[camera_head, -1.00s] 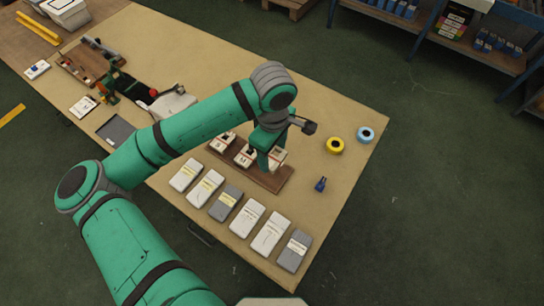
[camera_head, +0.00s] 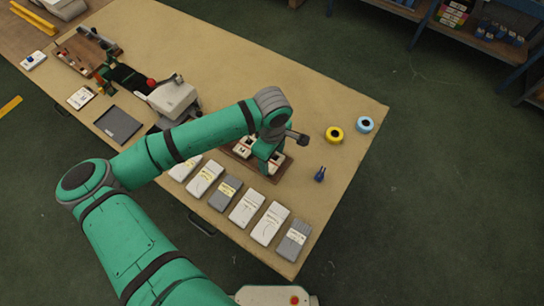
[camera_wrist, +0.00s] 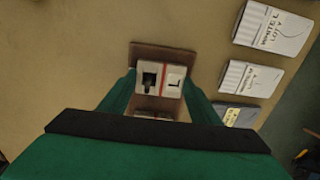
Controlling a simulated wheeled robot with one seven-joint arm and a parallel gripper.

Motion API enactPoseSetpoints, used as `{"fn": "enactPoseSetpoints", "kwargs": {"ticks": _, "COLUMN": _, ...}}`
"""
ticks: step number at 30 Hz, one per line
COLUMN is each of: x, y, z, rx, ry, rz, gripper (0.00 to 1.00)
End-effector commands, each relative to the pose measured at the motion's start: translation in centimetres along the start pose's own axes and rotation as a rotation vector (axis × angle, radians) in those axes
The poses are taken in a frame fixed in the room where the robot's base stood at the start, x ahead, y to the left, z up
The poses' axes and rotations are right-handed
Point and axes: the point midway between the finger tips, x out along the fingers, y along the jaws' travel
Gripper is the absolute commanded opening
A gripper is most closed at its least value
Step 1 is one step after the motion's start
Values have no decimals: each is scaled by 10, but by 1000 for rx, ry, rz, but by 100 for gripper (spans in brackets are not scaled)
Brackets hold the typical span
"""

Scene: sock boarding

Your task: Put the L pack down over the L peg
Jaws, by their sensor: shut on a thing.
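The L pack (camera_wrist: 173,77) is a small white block with a dark square opening and a face marked "L". It sits between the two green fingertips of my gripper (camera_wrist: 162,84), which is shut on it. In the head view the L pack (camera_head: 276,163) shows partly behind my gripper (camera_head: 266,160), over the right end of a brown board. A dark shape shows inside the opening, possibly the L peg (camera_wrist: 148,82). I cannot tell whether the pack touches the board or hangs just above it.
The brown board (camera_head: 264,178) carries another white block (camera_head: 245,148) left of my gripper. A row of white and grey packets (camera_head: 247,208) lies along the near table edge. Yellow (camera_head: 334,134) and blue (camera_head: 365,124) rolls and a small blue item (camera_head: 320,174) stand to the right.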

Motion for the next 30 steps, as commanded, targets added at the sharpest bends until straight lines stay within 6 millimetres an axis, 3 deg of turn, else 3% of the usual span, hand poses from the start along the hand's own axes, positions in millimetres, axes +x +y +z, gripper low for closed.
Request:
{"fn": "enactPoseSetpoints", "kwargs": {"ticks": 6, "x": 3, "y": 0, "z": -1, "rx": -3, "ry": 0, "rz": 0, "gripper": 35}}
{"fn": "enactPoseSetpoints", "kwargs": {"ticks": 7, "x": 3, "y": 0, "z": -1, "rx": -3, "ry": 1, "rz": 0, "gripper": 59}}
{"fn": "enactPoseSetpoints", "kwargs": {"ticks": 9, "x": 3, "y": -1, "z": -1, "rx": -3, "ry": 1, "rz": 0, "gripper": 76}}
{"fn": "enactPoseSetpoints", "kwargs": {"ticks": 21, "x": -1, "y": -1, "z": -1, "rx": -2, "ry": 1, "rz": 0, "gripper": 76}}
{"fn": "enactPoseSetpoints", "kwargs": {"ticks": 26, "x": -23, "y": 0, "z": -1, "rx": -2, "ry": 0, "rz": 2, "gripper": 76}}
{"fn": "enactPoseSetpoints", "kwargs": {"ticks": 30, "x": -52, "y": 0, "z": -1, "rx": -1, "ry": 0, "rz": 3, "gripper": 76}}
